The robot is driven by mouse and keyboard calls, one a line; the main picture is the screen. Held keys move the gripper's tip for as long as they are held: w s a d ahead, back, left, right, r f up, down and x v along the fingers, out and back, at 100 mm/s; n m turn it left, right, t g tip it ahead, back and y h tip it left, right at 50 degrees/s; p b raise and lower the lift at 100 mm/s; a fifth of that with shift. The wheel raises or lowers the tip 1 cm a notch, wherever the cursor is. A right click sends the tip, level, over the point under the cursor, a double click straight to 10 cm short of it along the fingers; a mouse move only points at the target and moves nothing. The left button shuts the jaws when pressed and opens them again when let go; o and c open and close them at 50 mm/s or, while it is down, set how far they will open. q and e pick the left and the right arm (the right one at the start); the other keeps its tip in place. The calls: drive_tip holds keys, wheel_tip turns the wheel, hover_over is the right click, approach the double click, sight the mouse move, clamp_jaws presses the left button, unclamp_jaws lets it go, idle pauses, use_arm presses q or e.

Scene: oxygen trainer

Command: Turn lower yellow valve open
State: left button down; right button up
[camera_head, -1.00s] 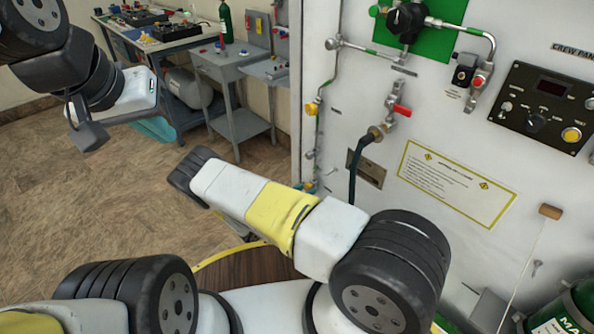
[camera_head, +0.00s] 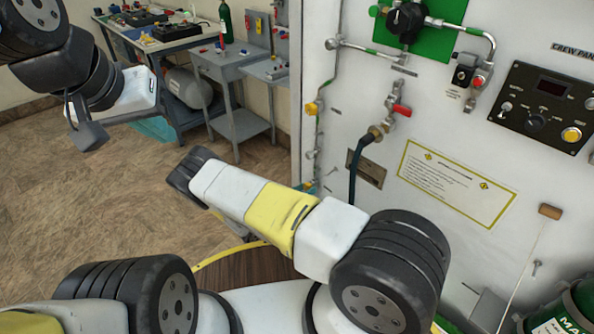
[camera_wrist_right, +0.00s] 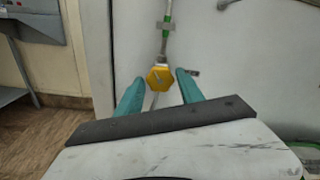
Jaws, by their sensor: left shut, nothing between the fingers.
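The lower yellow valve (camera_wrist_right: 158,78) is a yellow hexagonal knob on a thin pipe, seen in the right wrist view. My right gripper (camera_wrist_right: 160,80) is open, with its teal fingers spread to the left and right of the knob. Whether they touch it cannot be told. In the head view, a little of the right gripper (camera_head: 309,187) shows at the panel edge, and my right arm hides most of it. My left gripper (camera_head: 152,129) is shut and empty at the upper left, far from the panel.
Another yellow valve (camera_head: 312,108) sits higher on the same pipe run. A red-handled valve (camera_head: 401,110) with a dark hose is to its right on the white panel. Workbenches (camera_head: 230,70) stand at the back left. The floor between is clear.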

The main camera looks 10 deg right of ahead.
drive_tip(key=shift+o, duration=0.7)
drive_tip(key=v, duration=0.7)
drive_tip(key=shift+s+a, duration=0.2)
drive_tip(key=shift+a, duration=0.15)
drive_tip(key=w+d+m, duration=0.1)
drive_tip(key=d+m, duration=0.1)
drive_tip(key=w+d+m, duration=0.1)
drive_tip(key=d+m, duration=0.1)
drive_tip(key=w+d+m, duration=0.2)
drive_tip(key=shift+r, duration=0.3)
